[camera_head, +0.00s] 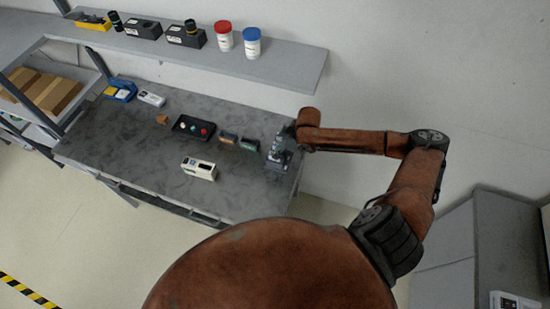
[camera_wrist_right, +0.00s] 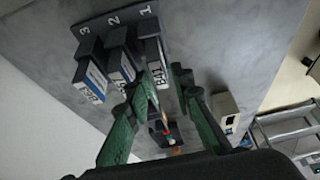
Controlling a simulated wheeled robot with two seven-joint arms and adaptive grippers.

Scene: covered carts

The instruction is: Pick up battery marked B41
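The battery marked B41 (camera_wrist_right: 155,62) is a dark block with a white label. It stands at the place numbered 1 on a dark holder (camera_wrist_right: 116,22) in the right wrist view. My right gripper (camera_wrist_right: 164,80) has its green fingers apart, with the tips close to the labelled end of B41. I cannot tell whether they touch it. In the head view my right gripper (camera_head: 280,150) is at the right end of the grey table (camera_head: 140,160), largely covering the holder. My left gripper is not in view.
Two other batteries, one (camera_wrist_right: 119,64) at 2 and one (camera_wrist_right: 90,72) at 3, stand close beside B41. A button box (camera_head: 193,128) and a cream device (camera_head: 198,169) are on the table. A shelf (camera_head: 290,62) with jars runs above the back.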

